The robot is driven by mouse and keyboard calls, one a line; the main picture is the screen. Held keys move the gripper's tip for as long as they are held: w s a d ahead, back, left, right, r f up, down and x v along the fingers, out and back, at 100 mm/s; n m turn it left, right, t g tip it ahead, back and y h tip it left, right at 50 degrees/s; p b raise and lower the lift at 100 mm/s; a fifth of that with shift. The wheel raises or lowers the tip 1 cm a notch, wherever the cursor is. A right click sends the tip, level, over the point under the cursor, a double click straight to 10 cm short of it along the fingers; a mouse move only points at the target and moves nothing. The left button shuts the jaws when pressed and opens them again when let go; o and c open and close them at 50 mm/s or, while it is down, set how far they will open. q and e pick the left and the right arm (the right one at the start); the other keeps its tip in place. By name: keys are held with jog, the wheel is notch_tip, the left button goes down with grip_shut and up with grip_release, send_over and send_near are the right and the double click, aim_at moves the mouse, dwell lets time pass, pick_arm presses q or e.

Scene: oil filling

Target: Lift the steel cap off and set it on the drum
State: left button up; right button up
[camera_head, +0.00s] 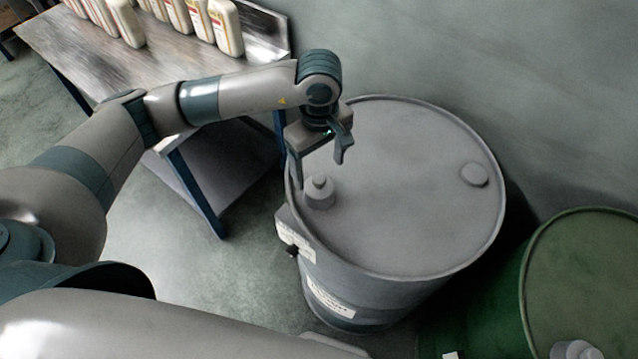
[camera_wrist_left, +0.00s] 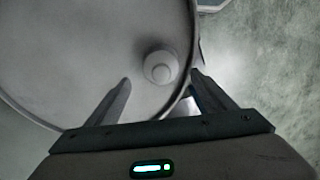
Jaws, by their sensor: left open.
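The grey drum (camera_head: 420,190) stands upright beside the wall, and its top also fills the upper left of the left wrist view (camera_wrist_left: 70,60). My left gripper (camera_head: 322,172) is open and empty above the cap. In the left wrist view its fingertips (camera_wrist_left: 161,80) are spread, with the cap ahead between them. My right gripper is not in view.
A flat round plug (camera_head: 474,175) is on the drum's right side. A green drum (camera_head: 590,265) with a grey cap (camera_head: 575,350) stands at the lower right. A metal table (camera_head: 160,62) with several white bottles (camera_head: 226,27) is at the upper left. Most of the grey drum top is clear.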

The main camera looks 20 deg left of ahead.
aim_at(319, 178)
pick_arm(q)
jog(key=shift+s+f+p, duration=0.15)
jog(key=shift+f+p, duration=0.35)
jog(key=shift+p, duration=0.2)
notch_tip(319, 178, down, 3)
jog(key=shift+s+r+p, duration=0.1)
jog(key=shift+p, duration=0.8)
jog(key=shift+f, duration=0.5)
jog(key=c, duration=1.2)
